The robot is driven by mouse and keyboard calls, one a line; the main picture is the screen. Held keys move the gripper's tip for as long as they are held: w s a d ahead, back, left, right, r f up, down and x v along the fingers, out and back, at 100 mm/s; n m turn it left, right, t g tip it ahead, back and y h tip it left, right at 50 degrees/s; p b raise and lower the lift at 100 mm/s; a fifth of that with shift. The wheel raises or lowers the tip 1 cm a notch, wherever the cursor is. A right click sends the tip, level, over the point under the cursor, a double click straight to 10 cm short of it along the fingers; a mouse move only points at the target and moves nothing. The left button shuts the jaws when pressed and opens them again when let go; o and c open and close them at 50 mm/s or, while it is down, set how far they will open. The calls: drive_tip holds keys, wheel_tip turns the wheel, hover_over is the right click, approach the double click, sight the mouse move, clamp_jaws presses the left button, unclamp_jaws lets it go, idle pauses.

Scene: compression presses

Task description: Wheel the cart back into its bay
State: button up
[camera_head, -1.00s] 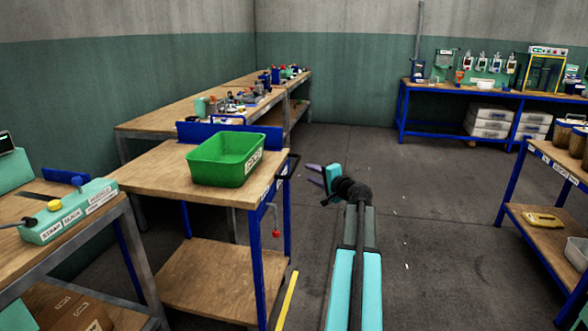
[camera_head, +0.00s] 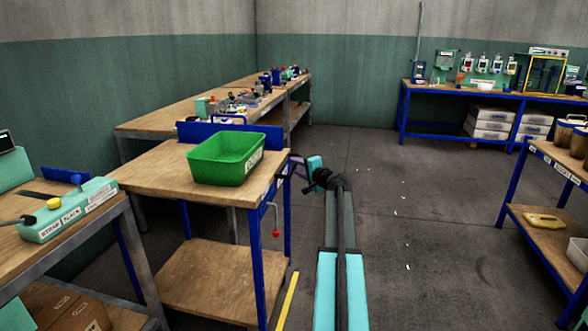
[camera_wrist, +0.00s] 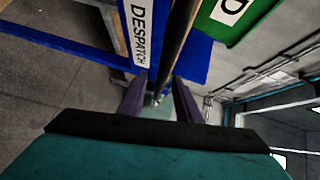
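The cart has a wooden top (camera_head: 150,176), a lower shelf (camera_head: 210,280) and blue legs. A green bin (camera_head: 215,165) stands on its top. A black push handle (camera_head: 282,175) is on its right side. My gripper (camera_head: 295,167) is at this handle in the head view. In the wrist view, the dark handle bar (camera_wrist: 180,40) runs between the two fingers of my gripper (camera_wrist: 160,92), which look apart; contact cannot be told. A DESPATCH label (camera_wrist: 141,30) shows on the cart's edge there. A red-knobbed lever (camera_head: 276,232) hangs below the top.
A yellow floor line (camera_head: 287,302) lies right of the cart. A bench with a teal control box (camera_head: 70,212) stands close at left. More benches (camera_head: 165,117) stand behind. A shelf table (camera_head: 545,225) is at right. The middle floor is open.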

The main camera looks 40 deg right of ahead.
drive_tip(key=shift+w+d+f, duration=0.1)
drive_tip(key=shift+w+d, duration=0.05)
drive_tip(key=shift+w, duration=0.55)
drive_tip(key=shift+c, duration=0.4)
clamp_jaws()
